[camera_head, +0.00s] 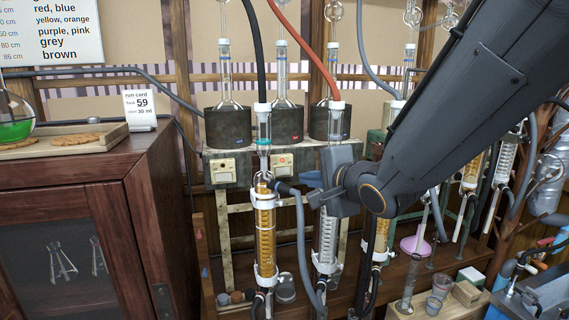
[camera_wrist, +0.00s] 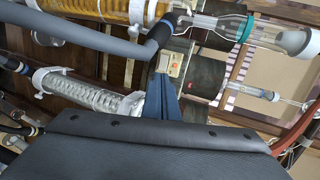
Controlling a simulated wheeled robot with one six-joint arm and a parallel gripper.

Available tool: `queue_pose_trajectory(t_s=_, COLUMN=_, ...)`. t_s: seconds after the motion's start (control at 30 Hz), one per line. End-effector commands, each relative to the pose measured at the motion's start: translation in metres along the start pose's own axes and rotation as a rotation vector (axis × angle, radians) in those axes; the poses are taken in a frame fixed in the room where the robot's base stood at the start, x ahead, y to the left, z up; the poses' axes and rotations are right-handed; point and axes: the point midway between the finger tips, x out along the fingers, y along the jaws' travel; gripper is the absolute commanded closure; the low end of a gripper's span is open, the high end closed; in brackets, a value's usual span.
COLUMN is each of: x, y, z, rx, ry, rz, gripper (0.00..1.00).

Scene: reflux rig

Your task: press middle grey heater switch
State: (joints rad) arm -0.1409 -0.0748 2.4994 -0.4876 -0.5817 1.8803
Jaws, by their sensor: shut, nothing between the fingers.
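Three dark heaters stand in a row on a pale frame. The middle heater (camera_head: 284,122) has a cream switch plate (camera_head: 282,164) below it. My gripper (camera_head: 308,181) is shut and empty, with its blue fingers just right of and slightly below that plate in the head view; the depth gap is hard to judge. In the wrist view my closed fingers (camera_wrist: 163,84) point towards a cream switch plate (camera_wrist: 174,63) with a small red spot, apparently the middle one. The left switch plate (camera_head: 223,171) is clear. The right heater's switch is hidden behind my arm.
An amber-filled condenser (camera_head: 265,225) and grey hoses stand close left of my gripper. A clear coiled condenser (camera_head: 327,240) is just below it; it also shows in the wrist view (camera_wrist: 85,97). A wooden cabinet (camera_head: 75,185) fills the left.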

Motion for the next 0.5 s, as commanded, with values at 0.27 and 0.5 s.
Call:
queue_pose_trajectory(t_s=0.27, x=-0.0009, y=-0.0041, z=-0.0015, rx=0.021, ry=-0.002, rz=-0.013, gripper=1.0)
queue_pose_trajectory(t_s=0.5, x=0.0053, y=-0.0038, z=-0.0013, rx=0.021, ry=-0.002, rz=-0.011, gripper=1.0)
